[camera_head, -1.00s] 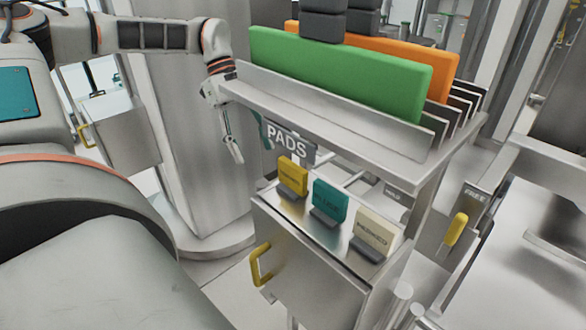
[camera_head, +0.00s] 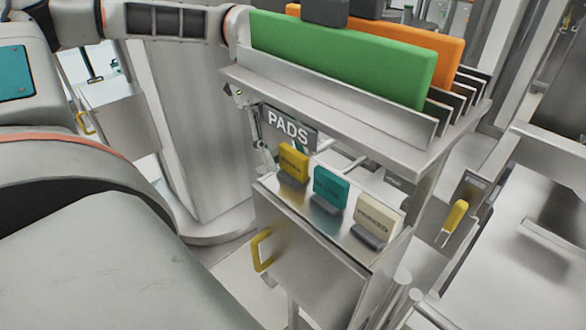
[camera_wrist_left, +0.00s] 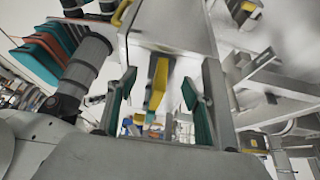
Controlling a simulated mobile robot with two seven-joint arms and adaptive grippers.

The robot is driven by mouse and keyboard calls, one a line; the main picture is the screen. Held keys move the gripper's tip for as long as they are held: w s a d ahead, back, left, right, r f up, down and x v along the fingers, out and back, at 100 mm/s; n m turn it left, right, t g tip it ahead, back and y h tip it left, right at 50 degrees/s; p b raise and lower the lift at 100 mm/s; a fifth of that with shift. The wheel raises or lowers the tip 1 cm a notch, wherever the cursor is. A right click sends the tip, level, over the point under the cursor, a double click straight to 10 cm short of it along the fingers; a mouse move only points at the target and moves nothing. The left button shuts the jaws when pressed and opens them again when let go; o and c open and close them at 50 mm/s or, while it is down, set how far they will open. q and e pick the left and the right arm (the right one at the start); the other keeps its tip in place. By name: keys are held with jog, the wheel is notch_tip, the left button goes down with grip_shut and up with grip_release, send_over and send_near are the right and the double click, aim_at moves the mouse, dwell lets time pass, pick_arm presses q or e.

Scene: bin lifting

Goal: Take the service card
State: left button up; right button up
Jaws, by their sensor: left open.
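Three small cards stand in dark holders on a metal box top: a yellow card (camera_head: 294,163), a teal card (camera_head: 331,188) and a cream card (camera_head: 377,216). Their lettering is too small for me to tell surely which is the service card. My left gripper (camera_head: 266,158) is just left of the yellow card, partly hidden behind the PADS sign. In the left wrist view my left gripper (camera_wrist_left: 158,98) is open, and the yellow card (camera_wrist_left: 159,80) shows between and beyond its fingers, apparently not held. My right gripper is not in view.
A metal rack (camera_head: 340,122) holding green (camera_head: 340,60) and orange (camera_head: 440,48) pads overhangs the cards. The PADS sign (camera_head: 287,131) hangs close to the gripper. The box has a yellow handle (camera_head: 261,250). Open space lies in front of the cards.

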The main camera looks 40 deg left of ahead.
aim_at(293, 163)
pick_arm(q)
jog(key=shift+s+d+f, duration=0.1)
jog(key=shift+d+f, duration=0.25)
jog(key=shift+d, duration=0.2)
jog(key=shift+s+d+f, duration=0.1)
jog(key=shift+d+f, duration=0.2)
jog(key=shift+d, duration=0.2)
jog(key=shift+d+f, duration=0.25)
jog(key=shift+f, duration=0.4)
jog(key=c, duration=1.2)
jog(key=shift+w+r, duration=0.1)
jog(key=shift+r, duration=0.1)
